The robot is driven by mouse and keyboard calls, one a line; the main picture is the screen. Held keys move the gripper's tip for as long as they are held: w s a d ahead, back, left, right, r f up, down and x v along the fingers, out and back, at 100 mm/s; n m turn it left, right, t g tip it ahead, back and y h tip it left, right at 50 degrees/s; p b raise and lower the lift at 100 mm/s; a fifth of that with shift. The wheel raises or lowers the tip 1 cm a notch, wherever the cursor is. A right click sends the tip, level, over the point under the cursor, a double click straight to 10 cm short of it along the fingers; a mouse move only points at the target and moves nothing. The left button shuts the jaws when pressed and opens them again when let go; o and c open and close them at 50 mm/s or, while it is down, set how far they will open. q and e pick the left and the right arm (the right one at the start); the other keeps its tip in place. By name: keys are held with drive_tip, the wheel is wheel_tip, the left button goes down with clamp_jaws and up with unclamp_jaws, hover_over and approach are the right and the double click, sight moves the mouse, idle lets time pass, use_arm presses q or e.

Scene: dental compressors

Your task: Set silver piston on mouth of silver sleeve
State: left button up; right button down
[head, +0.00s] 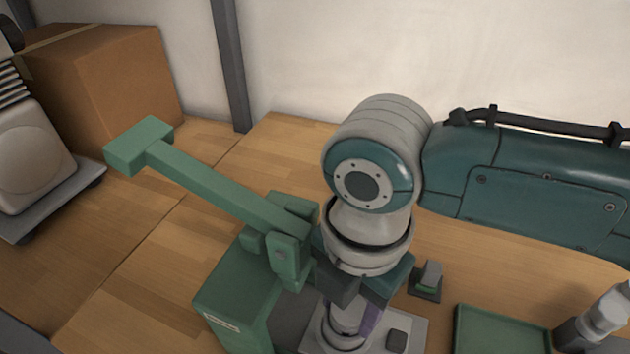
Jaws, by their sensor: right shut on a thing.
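My right gripper (355,312) points down in the lower middle of the head view, beside the green lever press. It is shut on a silver part, which looks like the silver piston (346,316); the gripper body hides its top. Directly under it is a round silver ring, which looks like the silver sleeve (338,340), on a light grey plate (412,324). The two overlap in this view, so I cannot tell whether they touch. My left gripper is not in view.
The green press (235,290) stands just left of my right gripper, its long lever (215,187) slanting up left. A green tray (500,332) and a small grey-green block (428,280) are on the right. A cardboard box (110,85) and a white machine (30,150) are left.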

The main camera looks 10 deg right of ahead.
sight(351, 309)
drive_tip(key=shift+s+d+f, duration=0.15)
drive_tip(key=shift+d+f, duration=0.25)
drive_tip(key=shift+f, duration=0.2)
drive_tip(key=shift+c, duration=1.2)
unclamp_jaws()
drive_tip(key=shift+o, duration=1.1)
drive_tip(key=shift+s+r+p, duration=0.1)
drive_tip(key=shift+r+p, duration=0.85)
drive_tip(key=shift+p, duration=0.05)
drive_tip(key=r+p, duration=0.5)
drive_tip(key=r, duration=0.1)
drive_tip(key=shift+a+p, duration=0.3)
drive_tip(key=shift+p, duration=0.1)
drive_tip(key=shift+f, duration=0.1)
